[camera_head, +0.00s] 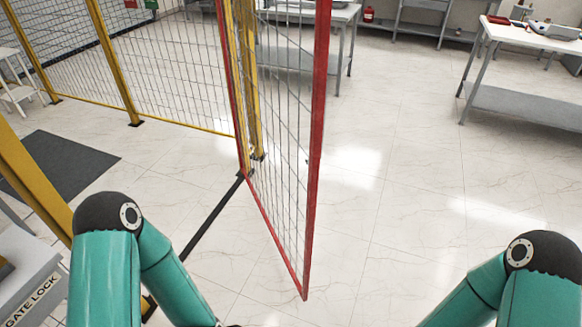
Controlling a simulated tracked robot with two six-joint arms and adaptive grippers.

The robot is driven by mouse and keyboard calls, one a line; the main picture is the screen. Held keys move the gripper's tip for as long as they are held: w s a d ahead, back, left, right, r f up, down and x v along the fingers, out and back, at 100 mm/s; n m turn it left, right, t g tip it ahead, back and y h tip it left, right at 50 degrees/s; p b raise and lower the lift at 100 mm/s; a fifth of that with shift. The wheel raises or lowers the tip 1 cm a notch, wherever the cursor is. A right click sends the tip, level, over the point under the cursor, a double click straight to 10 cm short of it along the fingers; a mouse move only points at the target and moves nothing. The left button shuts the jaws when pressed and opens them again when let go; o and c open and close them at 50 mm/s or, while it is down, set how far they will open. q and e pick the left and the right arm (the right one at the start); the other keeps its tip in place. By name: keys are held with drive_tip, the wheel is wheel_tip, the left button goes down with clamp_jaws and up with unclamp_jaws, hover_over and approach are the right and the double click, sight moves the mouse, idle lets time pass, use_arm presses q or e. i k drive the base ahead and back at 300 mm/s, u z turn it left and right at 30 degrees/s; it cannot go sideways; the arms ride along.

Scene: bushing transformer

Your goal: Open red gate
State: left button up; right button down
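The red gate (316,150) is a red-framed wire mesh panel in the middle of the view. It stands swung out at an angle from the yellow fence, with its far edge by a yellow post and its near lower corner over the white floor. A dark strip on the floor runs from the far post toward the lower left. My two teal arms show at the lower left and lower right, both apart from the gate in the picture. Both grippers are out of view below the frame.
A yellow mesh fence (130,95) runs along the left and back. A grey box marked "GATE LOCK" (35,295) is at the lower left. A dark mat (58,165) lies on the left. A workbench (530,100) stands at the upper right. The floor right of the gate is clear.

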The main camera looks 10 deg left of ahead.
sight(245, 12)
drive_tip(key=z, duration=0.3)
drive_tip(key=i, duration=0.55)
drive_tip(key=u, duration=1.4)
